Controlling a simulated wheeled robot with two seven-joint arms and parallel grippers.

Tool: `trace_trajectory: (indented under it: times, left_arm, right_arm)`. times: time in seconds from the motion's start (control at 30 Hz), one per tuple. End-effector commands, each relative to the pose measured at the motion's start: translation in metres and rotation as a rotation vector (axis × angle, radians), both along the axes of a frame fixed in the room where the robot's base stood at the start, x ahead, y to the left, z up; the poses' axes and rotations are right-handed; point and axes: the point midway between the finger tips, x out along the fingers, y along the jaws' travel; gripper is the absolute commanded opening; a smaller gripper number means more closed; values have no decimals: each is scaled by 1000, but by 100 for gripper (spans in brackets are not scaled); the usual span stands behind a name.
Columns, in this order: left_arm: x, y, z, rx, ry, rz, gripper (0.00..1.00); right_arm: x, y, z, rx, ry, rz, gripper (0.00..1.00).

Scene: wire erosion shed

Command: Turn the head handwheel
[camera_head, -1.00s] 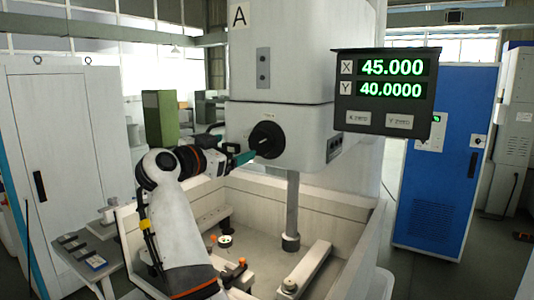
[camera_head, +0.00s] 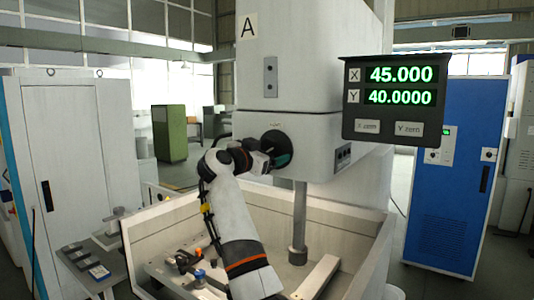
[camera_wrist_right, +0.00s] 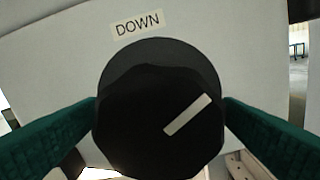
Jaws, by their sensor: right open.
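The head handwheel is a round black knob (camera_head: 272,138) on the white machine head, under a small label. In the head view, my right gripper (camera_head: 280,160) is in front of it and hides part of it. In the right wrist view, the knob (camera_wrist_right: 130,115) fills the middle, with a white line slanting up to the right and a "DOWN" label (camera_wrist_right: 136,23) above. The green fingers of the open right gripper (camera_wrist_right: 160,105) stand one on each side of the knob, close to its edges; contact cannot be made out. My left gripper is out of view.
A vertical column (camera_head: 299,215) hangs below the head into a white-walled tank (camera_head: 155,225). A blue cabinet (camera_head: 455,180) stands at right. A side table (camera_head: 75,285) is at left.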

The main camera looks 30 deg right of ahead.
Motion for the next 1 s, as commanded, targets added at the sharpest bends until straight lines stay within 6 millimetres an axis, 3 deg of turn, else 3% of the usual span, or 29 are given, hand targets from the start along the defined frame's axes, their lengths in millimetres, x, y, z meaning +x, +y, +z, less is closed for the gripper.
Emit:
trace_trajectory:
  times: [0.27,0.57,1.0]
  left_arm:
    - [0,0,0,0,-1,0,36]
    - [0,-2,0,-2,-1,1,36]
    - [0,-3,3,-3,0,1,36]
  right_arm:
    - [1,-1,0,0,0,1,87]
    - [1,-1,0,0,0,1,42]
    - [1,0,0,43,-97,2,42]
